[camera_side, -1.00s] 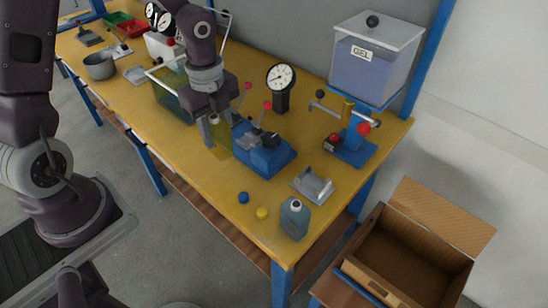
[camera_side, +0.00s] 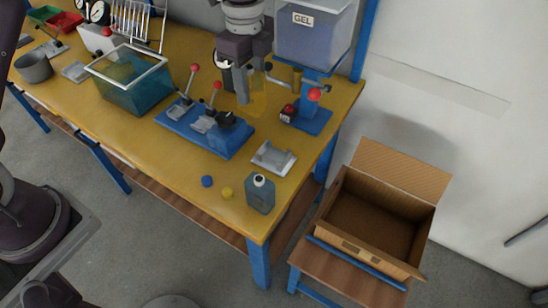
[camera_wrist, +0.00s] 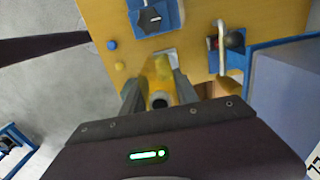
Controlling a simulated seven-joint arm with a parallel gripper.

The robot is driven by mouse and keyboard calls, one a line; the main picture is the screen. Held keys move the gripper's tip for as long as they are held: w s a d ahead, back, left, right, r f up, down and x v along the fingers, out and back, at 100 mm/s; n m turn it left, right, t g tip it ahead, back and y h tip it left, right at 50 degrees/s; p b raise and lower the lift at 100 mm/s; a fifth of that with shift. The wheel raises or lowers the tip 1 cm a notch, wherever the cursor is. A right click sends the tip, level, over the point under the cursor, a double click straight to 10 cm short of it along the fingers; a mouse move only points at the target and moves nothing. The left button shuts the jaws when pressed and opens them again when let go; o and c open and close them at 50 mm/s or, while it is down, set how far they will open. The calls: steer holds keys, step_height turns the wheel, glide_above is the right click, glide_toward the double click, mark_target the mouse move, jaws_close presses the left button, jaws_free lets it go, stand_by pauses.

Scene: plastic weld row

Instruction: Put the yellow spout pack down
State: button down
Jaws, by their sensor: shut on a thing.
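The yellow spout pack (camera_side: 258,99) is a translucent yellow pouch. My gripper (camera_side: 242,97) is shut on it, fingers pointing down, between the blue two-lever fixture (camera_side: 205,132) and the blue press with a red knob (camera_side: 312,121). In the wrist view the pack (camera_wrist: 160,72) sits between the two fingers (camera_wrist: 157,92), its dark round spout facing the camera. The fingers partly hide it in the side view. I cannot tell whether its lower end touches the yellow table (camera_side: 185,178).
A GEL tank (camera_side: 312,35) stands close right of my wrist. An open cardboard box (camera_side: 375,262) is off the table.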

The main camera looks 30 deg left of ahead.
steer(key=w+d, duration=0.1)
steer(key=d, duration=0.4)
step_height(320, 180, down, 15)
steer(key=shift+w+a+f, duration=0.15)
steer(key=shift+f, duration=0.05)
steer(key=shift+f, duration=0.1)
steer(key=c, duration=0.9)
jaws_free()
